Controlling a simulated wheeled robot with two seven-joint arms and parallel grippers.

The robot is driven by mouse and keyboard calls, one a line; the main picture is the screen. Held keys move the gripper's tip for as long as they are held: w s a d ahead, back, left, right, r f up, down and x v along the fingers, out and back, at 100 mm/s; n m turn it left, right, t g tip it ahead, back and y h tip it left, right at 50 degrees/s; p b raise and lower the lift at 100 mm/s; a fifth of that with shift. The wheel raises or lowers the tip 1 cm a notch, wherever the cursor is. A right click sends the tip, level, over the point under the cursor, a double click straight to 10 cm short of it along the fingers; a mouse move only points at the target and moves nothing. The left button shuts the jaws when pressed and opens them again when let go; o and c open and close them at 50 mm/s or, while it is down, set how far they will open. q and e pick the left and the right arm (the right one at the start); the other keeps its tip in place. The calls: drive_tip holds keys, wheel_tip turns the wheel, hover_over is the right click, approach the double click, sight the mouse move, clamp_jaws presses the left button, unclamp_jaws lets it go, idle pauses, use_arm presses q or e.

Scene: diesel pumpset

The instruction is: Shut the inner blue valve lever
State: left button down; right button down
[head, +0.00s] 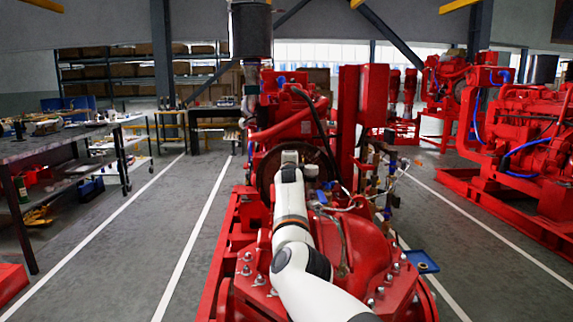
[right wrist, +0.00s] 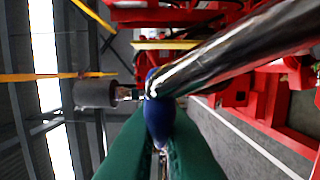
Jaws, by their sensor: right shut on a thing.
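In the right wrist view, my right gripper (right wrist: 150,120) has two green fingers shut on a blue valve lever (right wrist: 157,108). The lever lies between the fingers, and its far end meets a shiny metal pipe (right wrist: 235,50). In the head view, my white right arm reaches forward over the red pumpset (head: 370,245). Its wrist hides the fingers there, so the grip shows only in the wrist view. Small blue parts (head: 320,197) show just right of the wrist; I cannot tell which one is the held lever. My left gripper is in neither view.
Hoses, cables and small fittings (head: 388,190) crowd the right side of the pumpset. A red upright post (head: 347,125) stands just beyond the wrist. A workbench (head: 70,150) stands at the left and another red engine (head: 520,130) at the right.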

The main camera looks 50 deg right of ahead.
drive_tip(key=shift+f, duration=0.1)
drive_tip(key=c, duration=1.6)
unclamp_jaws()
drive_tip(key=shift+o, duration=0.2)
